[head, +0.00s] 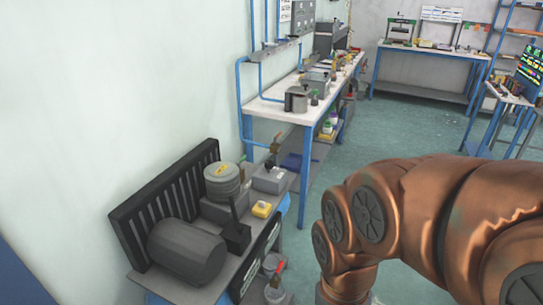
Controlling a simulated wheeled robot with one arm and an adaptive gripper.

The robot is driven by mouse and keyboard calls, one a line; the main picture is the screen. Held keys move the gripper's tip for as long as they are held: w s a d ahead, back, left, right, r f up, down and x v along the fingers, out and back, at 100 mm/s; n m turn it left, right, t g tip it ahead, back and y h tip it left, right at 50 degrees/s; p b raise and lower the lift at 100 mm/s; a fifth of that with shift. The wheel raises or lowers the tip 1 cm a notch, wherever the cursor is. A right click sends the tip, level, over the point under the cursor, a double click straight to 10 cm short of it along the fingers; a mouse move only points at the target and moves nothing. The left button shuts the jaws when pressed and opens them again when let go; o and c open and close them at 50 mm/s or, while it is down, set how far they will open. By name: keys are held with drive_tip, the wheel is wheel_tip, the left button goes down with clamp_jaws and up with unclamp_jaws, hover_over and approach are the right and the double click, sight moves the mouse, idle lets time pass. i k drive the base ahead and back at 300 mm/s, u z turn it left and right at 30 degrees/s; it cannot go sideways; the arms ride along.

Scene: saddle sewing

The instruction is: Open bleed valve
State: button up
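A grey compressor-like machine stands on a low bench (212,293) against the left wall, with a motor cylinder (188,250) and a ribbed round part (222,182). A small valve-like part with a red handle (280,267) shows low at its right front. A small brass-coloured fitting (275,145) sits on the blue pipe behind the machine. I cannot tell which of these is the bleed valve, nor whether it is open. My copper-coloured arm fills the lower right, to the right of the machine. My gripper is out of the picture.
A long white workbench (270,110) with blue legs and several tools runs along the left wall. Another table (430,53) stands at the back, and a blue shelf rack (515,40) at the right. Green floor (400,125) is clear between them.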

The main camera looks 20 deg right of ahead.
sight(243, 158)
drive_tip(key=z, duration=0.75)
drive_tip(key=k, duration=1.05)
drive_tip(key=z, duration=0.85)
drive_tip(key=i, duration=1.7)
drive_tip(key=u, duration=1.4)
drive_tip(key=i, duration=0.95)
drive_tip(key=u, duration=1.4)
drive_tip(key=i, duration=0.25)
drive_tip(key=u, duration=0.2)
